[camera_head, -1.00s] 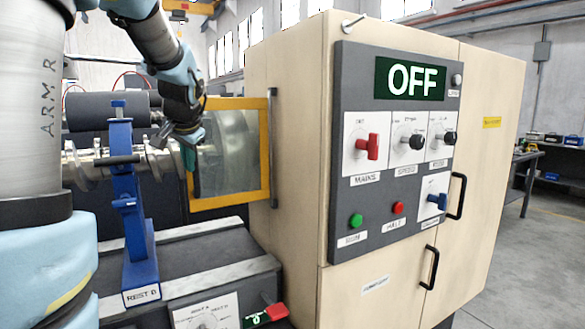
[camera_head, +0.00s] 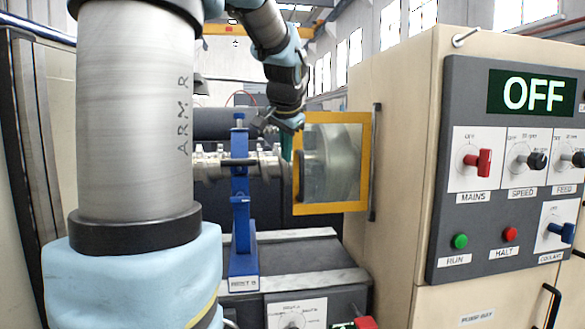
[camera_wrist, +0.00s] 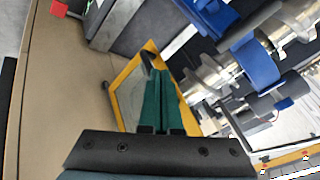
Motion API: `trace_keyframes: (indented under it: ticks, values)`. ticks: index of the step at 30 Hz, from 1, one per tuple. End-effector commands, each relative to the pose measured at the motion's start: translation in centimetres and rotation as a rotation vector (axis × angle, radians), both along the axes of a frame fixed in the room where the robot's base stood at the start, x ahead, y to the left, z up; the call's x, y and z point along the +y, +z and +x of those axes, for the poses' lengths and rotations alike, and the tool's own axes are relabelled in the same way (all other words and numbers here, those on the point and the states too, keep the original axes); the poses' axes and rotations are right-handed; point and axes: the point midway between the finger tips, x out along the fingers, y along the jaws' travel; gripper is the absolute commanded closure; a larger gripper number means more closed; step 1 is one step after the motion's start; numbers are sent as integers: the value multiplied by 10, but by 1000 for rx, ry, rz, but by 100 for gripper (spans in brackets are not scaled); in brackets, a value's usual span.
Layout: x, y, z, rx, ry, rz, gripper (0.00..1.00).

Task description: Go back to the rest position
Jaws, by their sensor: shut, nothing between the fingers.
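My gripper (camera_head: 287,150) hangs at the end of my raised arm, in front of the lathe-like machine. It is shut and empty; in the wrist view (camera_wrist: 162,75) its two green fingers lie side by side with nothing between them. In the head view it is just left of the yellow-framed guard window (camera_head: 297,190) and right of the blue rest (camera_head: 240,190). Whether it touches the guard frame I cannot tell. A metal shaft (camera_head: 212,166) runs through the blue rest.
The cabinet's control panel (camera_head: 455,110) at right reads OFF, with a red mains switch (camera_head: 478,160), knobs and green and red buttons. A vertical handle (camera_head: 375,160) sits beside the guard. A small grey control box (camera_head: 275,305) stands low in front.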

Motion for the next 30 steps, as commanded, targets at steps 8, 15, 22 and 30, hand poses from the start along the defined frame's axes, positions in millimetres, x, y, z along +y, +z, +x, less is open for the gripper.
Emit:
trace_keyframes:
  ticks: [8, 15, 22, 30]
  values:
    - [11, 18, -14, 4, 5, -4, 100]
    - [15, -78, -47, 151, 132, -97, 100]
    - [25, -207, -132, 360, 390, -227, 100]
    - [32, -270, -204, 479, 583, -287, 100]
